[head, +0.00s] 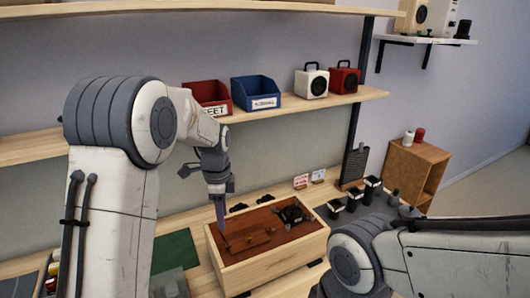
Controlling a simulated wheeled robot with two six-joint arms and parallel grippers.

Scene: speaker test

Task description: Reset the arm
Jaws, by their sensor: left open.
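My left arm rises on the left and bends down over the work table. My left gripper (219,205) is open, with a dark finger pointing down at the left end of a wooden box (268,273). I see nothing held in it. The fingertip overlaps the box's inside in the picture; I cannot tell whether it touches. The box has a reddish-brown inner panel (275,243) with small parts and a black round part (293,214). My right arm crosses the lower right, and its gripper is out of view.
A shelf behind holds a red bin (207,96), a blue bin (255,92), a white speaker (312,81) and a red speaker (343,78). A green mat (173,250) lies left of the box. Several dark black-and-white parts (355,197) stand right of it, near a wooden cabinet (415,167).

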